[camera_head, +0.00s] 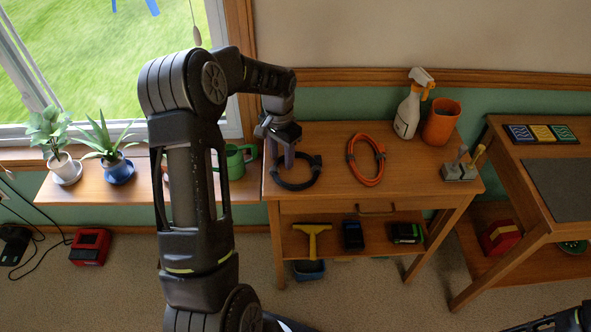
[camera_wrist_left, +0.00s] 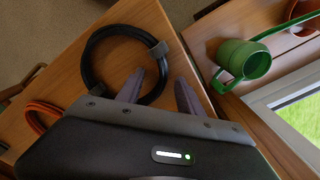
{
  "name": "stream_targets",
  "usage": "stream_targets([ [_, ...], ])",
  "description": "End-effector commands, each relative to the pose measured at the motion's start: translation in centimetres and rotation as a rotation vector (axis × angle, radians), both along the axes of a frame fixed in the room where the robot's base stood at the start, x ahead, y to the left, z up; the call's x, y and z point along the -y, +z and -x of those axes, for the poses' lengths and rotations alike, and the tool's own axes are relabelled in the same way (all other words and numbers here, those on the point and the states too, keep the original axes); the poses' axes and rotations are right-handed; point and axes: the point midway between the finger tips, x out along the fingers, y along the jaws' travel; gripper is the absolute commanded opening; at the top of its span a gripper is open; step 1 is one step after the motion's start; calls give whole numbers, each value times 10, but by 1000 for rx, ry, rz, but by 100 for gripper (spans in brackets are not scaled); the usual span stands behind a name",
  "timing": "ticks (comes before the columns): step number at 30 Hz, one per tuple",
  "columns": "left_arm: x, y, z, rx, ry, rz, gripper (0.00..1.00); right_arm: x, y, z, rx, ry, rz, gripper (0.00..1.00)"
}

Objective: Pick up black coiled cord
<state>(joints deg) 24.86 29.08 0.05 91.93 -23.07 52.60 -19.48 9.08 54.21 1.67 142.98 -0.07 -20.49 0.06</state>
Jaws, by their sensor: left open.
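The black coiled cord (camera_head: 294,188) lies as a ring on the left part of the wooden table, with a dark tie at its right side. It also shows in the left wrist view (camera_wrist_left: 86,62), with a grey tie on it. My left gripper (camera_head: 284,158) is open and points down at the cord's left side. In the left wrist view my left gripper (camera_wrist_left: 173,76) has one finger over the ring's edge and the other outside it; nothing is held. Whether the fingers touch the cord cannot be told. A dark part of my right arm shows at the bottom right corner.
An orange coiled cord (camera_head: 379,160) lies right of the black one. A spray bottle (camera_head: 408,112), an orange pot (camera_head: 441,121) and a small tool holder (camera_head: 459,172) stand farther right. A green watering can (camera_head: 236,162) is on the sill left of the table (camera_head: 330,134).

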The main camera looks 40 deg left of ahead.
Motion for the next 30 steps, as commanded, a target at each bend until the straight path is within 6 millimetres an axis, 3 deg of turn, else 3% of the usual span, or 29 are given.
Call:
stream_targets([
  [9,0,0,0,0,0,0,44,0,0,0,0,0,0,36],
  [25,0,0,0,0,0,0,1,0,0,0,0,0,0,36],
  [30,0,0,0,0,0,0,0,0,0,0,0,0,0,36],
])
